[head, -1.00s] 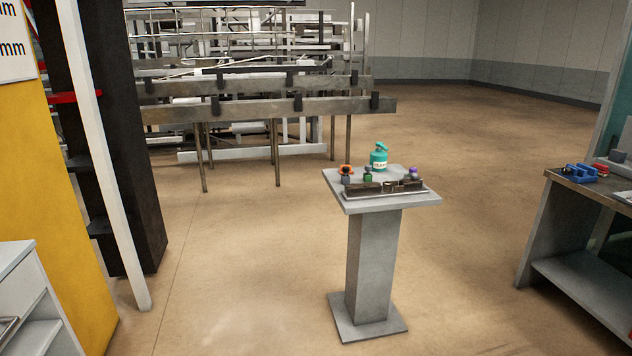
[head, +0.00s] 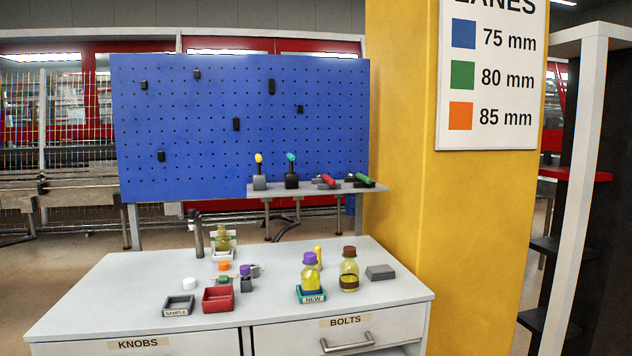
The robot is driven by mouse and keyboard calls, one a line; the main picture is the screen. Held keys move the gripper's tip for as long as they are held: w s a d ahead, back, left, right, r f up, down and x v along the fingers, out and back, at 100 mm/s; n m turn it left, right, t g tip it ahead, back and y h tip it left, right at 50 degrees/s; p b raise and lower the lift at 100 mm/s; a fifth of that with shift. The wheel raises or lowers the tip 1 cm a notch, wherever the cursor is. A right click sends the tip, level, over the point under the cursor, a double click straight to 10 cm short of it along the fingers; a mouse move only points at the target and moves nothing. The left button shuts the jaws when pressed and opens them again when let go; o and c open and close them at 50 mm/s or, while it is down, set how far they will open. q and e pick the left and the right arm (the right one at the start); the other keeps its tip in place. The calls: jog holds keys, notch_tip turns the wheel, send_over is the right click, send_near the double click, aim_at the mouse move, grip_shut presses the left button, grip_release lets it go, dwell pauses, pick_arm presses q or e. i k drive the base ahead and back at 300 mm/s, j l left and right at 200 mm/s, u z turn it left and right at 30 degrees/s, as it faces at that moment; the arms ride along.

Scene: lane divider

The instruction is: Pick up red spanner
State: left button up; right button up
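A red-handled tool (head: 326,180) lies tilted on the small grey shelf (head: 310,190) in front of the blue pegboard; it is probably the red spanner, but it is too small to tell its shape. A green-handled tool (head: 361,179) lies beside it to the right. Neither of my grippers shows in the head view.
A white cabinet top (head: 120,296) stands in front of the shelf, holding a red bin (head: 218,299), bottles (head: 348,268) and a grey block (head: 380,272). A yellow pillar (head: 405,130) rises just right of the shelf. Bare floor shows at far left.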

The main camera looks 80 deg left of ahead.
aim_at(326, 176)
jog(key=u, duration=1.9)
